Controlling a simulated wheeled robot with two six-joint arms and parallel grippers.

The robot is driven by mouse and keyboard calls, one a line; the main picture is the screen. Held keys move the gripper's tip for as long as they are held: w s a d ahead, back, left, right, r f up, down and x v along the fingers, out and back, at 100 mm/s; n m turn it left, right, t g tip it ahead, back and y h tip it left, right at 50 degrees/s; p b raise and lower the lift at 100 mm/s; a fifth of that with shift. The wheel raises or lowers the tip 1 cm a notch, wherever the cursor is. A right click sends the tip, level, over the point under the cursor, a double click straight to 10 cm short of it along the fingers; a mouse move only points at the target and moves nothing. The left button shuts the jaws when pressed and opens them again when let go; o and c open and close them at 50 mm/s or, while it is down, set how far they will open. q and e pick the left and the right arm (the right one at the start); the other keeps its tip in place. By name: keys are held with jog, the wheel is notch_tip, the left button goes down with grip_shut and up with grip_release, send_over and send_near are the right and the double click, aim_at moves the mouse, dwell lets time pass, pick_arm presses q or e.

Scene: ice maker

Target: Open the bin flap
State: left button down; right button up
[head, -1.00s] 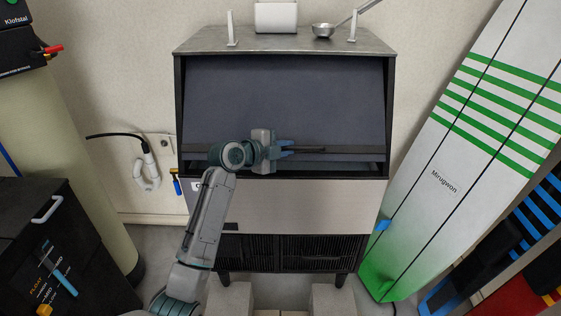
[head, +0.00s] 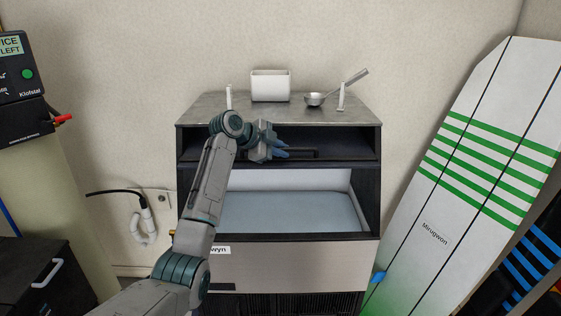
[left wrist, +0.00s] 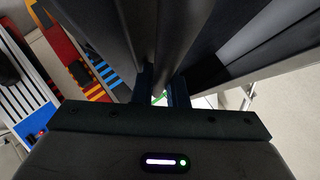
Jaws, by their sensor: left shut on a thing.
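The ice maker (head: 340,262) stands ahead with its dark bin flap (head: 353,142) swung up high under the top. The bin below is open, showing a pale inner back wall and a blue-grey surface (head: 290,211). My left gripper (head: 284,150) is shut on the flap's dark handle bar (head: 308,154), near its left part. In the left wrist view the two fingers (left wrist: 164,92) stand close together at the dark flap parts; the exact grip is hard to make out there. My right gripper is in neither view.
A white container (head: 270,86) and a metal scoop (head: 316,99) sit on the machine's top, between two white posts. A white and green surfboard (head: 440,200) leans close on the right. A hose and outlet are on the left wall.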

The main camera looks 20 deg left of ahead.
pick_arm(q)
jog(key=shift+w+a+r, duration=0.15)
jog(key=shift+w+r, duration=0.15)
jog(key=shift+w, duration=0.15)
jog(key=c, duration=1.7)
grip_release()
jog(key=shift+c, duration=0.2)
jog(key=shift+f, duration=0.1)
jog(key=shift+s+a, duration=0.15)
jog(key=shift+a, duration=0.05)
jog(key=b+v, duration=0.4)
jog(key=v, duration=0.6)
jog(key=shift+r, duration=0.25)
jog(key=shift+s+f, duration=0.1)
jog(key=shift+s, duration=0.05)
